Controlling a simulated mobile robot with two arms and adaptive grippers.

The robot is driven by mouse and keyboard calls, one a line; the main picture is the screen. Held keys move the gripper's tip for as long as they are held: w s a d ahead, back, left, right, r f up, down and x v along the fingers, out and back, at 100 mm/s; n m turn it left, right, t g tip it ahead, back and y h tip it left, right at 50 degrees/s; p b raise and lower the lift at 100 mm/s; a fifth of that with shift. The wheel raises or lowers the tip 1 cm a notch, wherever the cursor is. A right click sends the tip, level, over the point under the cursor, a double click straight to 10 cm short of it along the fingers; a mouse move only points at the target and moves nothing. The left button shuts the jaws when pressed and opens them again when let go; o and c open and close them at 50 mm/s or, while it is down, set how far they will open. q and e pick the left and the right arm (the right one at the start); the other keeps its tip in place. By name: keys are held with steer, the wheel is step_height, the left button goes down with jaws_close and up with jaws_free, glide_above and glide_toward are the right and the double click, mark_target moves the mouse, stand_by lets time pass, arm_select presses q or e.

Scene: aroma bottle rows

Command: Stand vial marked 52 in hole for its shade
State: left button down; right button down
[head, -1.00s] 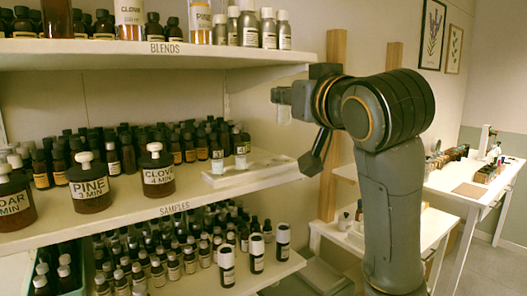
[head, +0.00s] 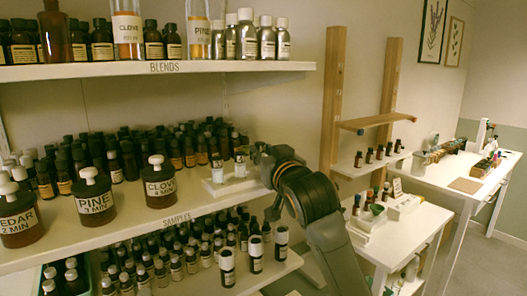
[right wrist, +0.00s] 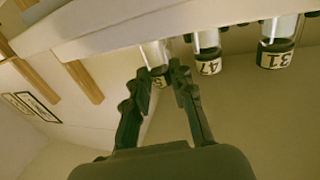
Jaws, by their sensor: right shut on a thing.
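A pale holder (head: 232,185) stands at the right end of the middle shelf, with two clear labelled vials (head: 217,168) in it. My right gripper (head: 262,158) is low at the holder's right end. In the right wrist view, which is upside down, my right gripper (right wrist: 160,75) is shut on a clear vial (right wrist: 155,52). Its label is partly covered; one character looks like a 5. The vial meets the holder's edge (right wrist: 140,28); how deep it sits is hidden. Vials marked 47 (right wrist: 207,42) and 31 (right wrist: 280,28) stand beside it. My left gripper is out of view.
Large jars marked CLOVE (head: 160,185) and PINE (head: 95,205) stand left of the holder. Rows of dark bottles (head: 130,150) fill the shelf behind. The blends shelf (head: 150,70) overhangs. White tables (head: 410,225) stand to the right.

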steer(key=shift+f, duration=0.6)
steer(key=c, duration=1.5)
jaws_free()
steer(key=shift+c, duration=0.2)
steer(key=shift+o, duration=0.5)
steer(key=shift+w, duration=0.1)
steer(key=shift+s+r, duration=0.1)
steer(key=shift+s, duration=0.15)
steer(key=b+v, duration=0.3)
steer(key=v, duration=0.8)
steer(key=shift+s+d, duration=0.2)
steer(key=shift+s, duration=0.1)
steer(key=shift+r, duration=0.15)
